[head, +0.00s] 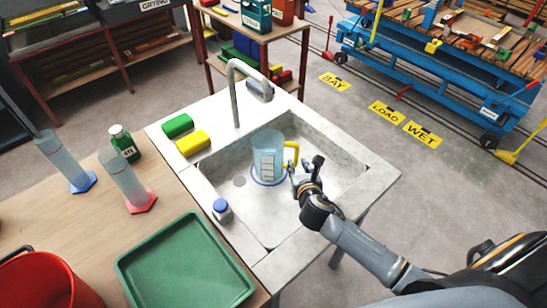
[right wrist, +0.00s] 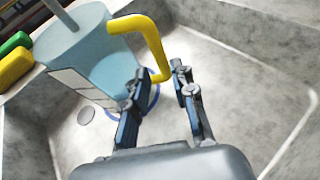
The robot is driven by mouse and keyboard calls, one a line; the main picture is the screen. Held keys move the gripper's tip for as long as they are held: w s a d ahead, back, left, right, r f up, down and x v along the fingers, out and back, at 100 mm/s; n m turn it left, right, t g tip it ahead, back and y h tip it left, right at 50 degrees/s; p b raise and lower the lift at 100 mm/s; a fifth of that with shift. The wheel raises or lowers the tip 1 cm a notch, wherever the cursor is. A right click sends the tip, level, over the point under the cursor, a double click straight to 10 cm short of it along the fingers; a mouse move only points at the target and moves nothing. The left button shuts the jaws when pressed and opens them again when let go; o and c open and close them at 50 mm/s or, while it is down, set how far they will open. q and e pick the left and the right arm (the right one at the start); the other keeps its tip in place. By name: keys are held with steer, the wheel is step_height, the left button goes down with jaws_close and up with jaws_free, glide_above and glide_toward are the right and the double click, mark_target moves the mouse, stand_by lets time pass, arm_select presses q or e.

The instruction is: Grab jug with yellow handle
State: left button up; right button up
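The clear jug (head: 267,156) with a bluish tint and a white label stands upright in the sink, inside a blue ring on the basin floor. Its yellow handle (head: 292,152) faces right, toward my right gripper (head: 303,178). In the right wrist view the jug (right wrist: 95,60) is at upper left, and its yellow handle (right wrist: 150,38) curves down toward the space between the fingertips. My right gripper (right wrist: 158,88) is open, its fingers apart, with the handle's lower end near the tips. I cannot tell whether they touch. My left gripper is not in view.
The grey sink (head: 335,150) has a tap (head: 235,90) at the back. A green sponge (head: 177,125), a yellow sponge (head: 192,143) and a blue-capped bottle (head: 222,210) are on its left side. Two cylinders, a green bottle (head: 125,143), a green tray (head: 185,265) and a red bucket (head: 45,280) stand left.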

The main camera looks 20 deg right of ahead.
mark_target(297, 159)
steer(key=shift+w+d+f, duration=0.15)
steer(key=shift+w+d, duration=0.15)
steer(key=shift+w, duration=0.35)
steer(key=x, duration=0.3)
steer(key=shift+f, duration=0.1)
steer(key=shift+w+d+f, duration=0.1)
steer(key=shift+w+f, duration=0.05)
steer(key=shift+w, duration=0.1)
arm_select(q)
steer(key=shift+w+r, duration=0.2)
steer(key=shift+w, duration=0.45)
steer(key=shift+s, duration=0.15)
arm_select(e)
jaws_close()
